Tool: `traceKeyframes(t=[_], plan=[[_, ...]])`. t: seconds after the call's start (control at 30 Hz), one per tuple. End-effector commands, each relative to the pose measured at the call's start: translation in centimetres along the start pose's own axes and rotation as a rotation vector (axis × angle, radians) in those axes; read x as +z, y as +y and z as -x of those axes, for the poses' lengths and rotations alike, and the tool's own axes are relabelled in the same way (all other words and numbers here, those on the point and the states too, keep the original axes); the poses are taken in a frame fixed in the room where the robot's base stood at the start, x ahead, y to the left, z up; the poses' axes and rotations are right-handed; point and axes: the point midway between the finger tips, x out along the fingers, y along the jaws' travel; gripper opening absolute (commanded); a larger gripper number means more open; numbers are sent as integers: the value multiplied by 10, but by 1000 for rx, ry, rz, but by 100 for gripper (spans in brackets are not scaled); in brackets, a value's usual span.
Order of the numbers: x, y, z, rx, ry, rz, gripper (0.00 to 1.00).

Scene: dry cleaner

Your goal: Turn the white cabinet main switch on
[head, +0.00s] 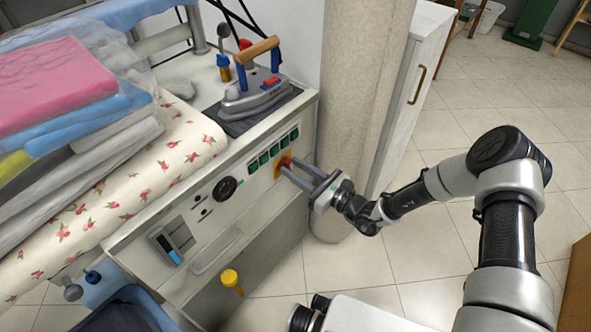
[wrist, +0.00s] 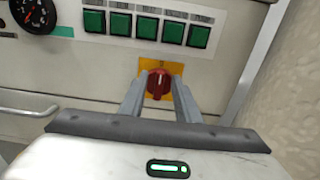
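The white cabinet (head: 190,235) has a front panel with a red rotary main switch (head: 284,163) on a yellow plate. In the wrist view the red switch knob (wrist: 158,84) sits between my two fingertips, with its pale pointer mark roughly upright. My gripper (head: 291,172) reaches the panel from the right, with one finger on each side of the knob. Small gaps seem to show between the fingers and the knob, so the fingers look apart. Whether a fingertip touches the knob is hard to tell.
Several green buttons (wrist: 146,27) sit just above the switch, and a round black gauge (wrist: 34,14) is to the left. An iron (head: 255,92) and folded cloths (head: 60,90) lie on top. A round pillar (head: 362,90) stands close on the right.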

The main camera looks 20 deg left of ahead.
Motion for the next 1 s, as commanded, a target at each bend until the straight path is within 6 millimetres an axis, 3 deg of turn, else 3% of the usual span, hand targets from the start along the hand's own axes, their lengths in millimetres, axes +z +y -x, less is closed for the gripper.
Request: traceKeyframes(t=[0.03, 0.2, 0.63, 1.0], plan=[[0, 0, 0, 0, 0, 0, 28], [0, 0, 0, 0, 0, 0, 0], [0, -1, 1, -1, -1, -59, 0], [0, -5, 1, -2, -1, -337, 0]])
